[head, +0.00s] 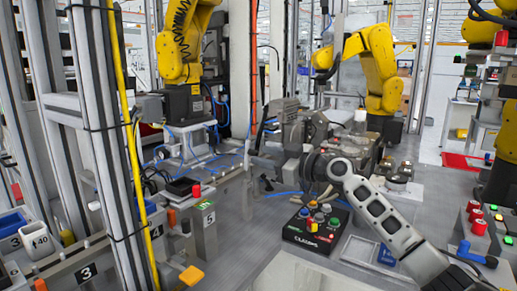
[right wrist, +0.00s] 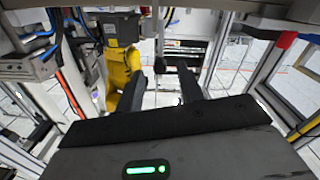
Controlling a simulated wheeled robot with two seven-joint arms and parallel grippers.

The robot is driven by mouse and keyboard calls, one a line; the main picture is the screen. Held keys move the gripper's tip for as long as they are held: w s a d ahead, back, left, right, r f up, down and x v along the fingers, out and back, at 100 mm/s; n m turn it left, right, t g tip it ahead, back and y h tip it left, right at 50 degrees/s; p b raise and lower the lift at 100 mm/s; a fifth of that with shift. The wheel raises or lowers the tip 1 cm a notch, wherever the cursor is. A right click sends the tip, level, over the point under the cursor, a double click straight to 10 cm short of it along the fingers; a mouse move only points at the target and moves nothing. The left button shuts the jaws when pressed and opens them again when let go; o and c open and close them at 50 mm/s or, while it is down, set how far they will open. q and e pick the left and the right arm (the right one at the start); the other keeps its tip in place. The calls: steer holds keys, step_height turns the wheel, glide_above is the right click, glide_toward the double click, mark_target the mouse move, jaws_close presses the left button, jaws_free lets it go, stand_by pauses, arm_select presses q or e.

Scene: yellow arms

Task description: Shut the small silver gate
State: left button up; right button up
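My right arm comes in from the lower right of the head view. Its dark gripper (head: 264,160) is out over the grey worktop near the middle. In the right wrist view the two black fingers of this gripper (right wrist: 162,82) stand apart with nothing visible between their tips. A thin dark upright post with a rounded end (right wrist: 160,45) shows beyond the gap; I cannot tell whether the fingers touch it. I cannot clearly pick out the small silver gate among the silver frames, nor tell how far it is open. My left gripper is not in view.
A button box (head: 316,227) stands on the worktop in front of my right arm. Silver uprights with a yellow hose (head: 137,170) fill the left. Yellow robot arms (head: 372,62) stand at the back. Red buttons (head: 478,226) are at the right edge.

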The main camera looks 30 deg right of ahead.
steer(key=shift+x, duration=1.35)
jaws_close()
